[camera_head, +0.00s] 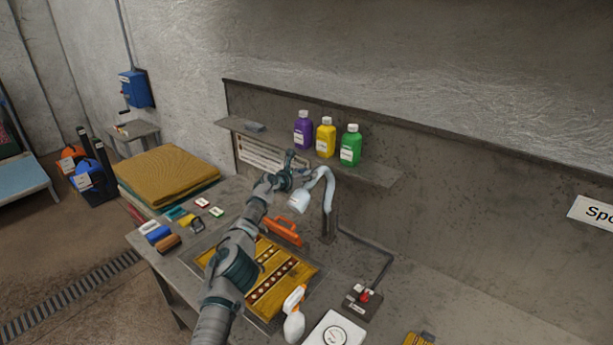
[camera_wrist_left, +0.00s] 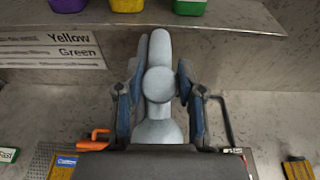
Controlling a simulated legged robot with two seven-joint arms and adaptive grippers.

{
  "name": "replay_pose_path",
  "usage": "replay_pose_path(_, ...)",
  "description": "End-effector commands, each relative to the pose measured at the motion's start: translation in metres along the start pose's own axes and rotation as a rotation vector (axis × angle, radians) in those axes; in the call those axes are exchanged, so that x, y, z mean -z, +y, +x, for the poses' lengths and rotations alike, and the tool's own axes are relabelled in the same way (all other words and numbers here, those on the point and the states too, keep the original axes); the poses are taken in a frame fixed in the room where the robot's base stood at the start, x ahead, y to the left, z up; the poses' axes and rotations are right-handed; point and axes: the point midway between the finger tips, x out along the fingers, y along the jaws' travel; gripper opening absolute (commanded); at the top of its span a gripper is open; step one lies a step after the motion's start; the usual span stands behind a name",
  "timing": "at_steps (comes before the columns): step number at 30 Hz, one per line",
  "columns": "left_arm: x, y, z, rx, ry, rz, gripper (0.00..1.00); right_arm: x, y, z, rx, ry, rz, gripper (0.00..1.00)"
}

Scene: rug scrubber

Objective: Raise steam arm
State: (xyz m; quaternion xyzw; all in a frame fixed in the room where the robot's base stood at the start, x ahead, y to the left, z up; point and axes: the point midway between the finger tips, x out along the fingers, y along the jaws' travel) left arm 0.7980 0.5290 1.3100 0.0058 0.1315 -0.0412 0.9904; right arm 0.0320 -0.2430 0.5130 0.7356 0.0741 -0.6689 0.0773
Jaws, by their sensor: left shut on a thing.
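The steam arm (camera_head: 328,188) is a pale grey curved tube with a white nozzle head, rising from a post at the back of the workbench. Its nozzle hangs above the orange-handled tool and the rug (camera_head: 306,274). My left gripper (camera_head: 296,174) is at the upper part of the steam arm, just below the shelf front. In the left wrist view the gripper's blue-grey fingers (camera_wrist_left: 159,82) stand on both sides of the steam arm (camera_wrist_left: 159,128), shut on it. The exact contact is partly hidden in the head view. My right gripper is not in view.
A shelf (camera_head: 385,180) with purple, yellow and green bottles lies close behind the gripper. An orange-handled tool (camera_head: 285,232), a spray bottle (camera_head: 294,318) and a red-button box (camera_head: 363,300) are on the bench. Folded rugs (camera_head: 165,175) lie at left.

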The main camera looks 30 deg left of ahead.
Motion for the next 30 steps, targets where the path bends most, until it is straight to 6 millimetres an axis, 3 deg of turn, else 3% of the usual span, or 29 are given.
replay_pose_path(1, -0.0128, 0.0000, -0.0016, -0.004, -0.018, -0.004, 0.00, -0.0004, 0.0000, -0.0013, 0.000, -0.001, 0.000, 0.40)
replay_pose_path(16, -0.0124, -0.0010, -0.0011, -0.002, -0.012, -0.001, 0.00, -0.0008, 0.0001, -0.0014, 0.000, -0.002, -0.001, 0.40)
replay_pose_path(17, -0.0123, -0.0010, -0.0011, -0.002, -0.012, 0.000, 0.42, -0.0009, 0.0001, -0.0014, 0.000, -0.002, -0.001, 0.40)
replay_pose_path(19, -0.0115, -0.0010, -0.0010, -0.001, -0.010, 0.000, 0.60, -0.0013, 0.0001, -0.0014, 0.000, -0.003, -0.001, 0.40)
replay_pose_path(30, -0.0101, -0.0002, -0.0020, 0.000, -0.005, 0.002, 0.62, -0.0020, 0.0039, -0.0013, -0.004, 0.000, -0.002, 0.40)
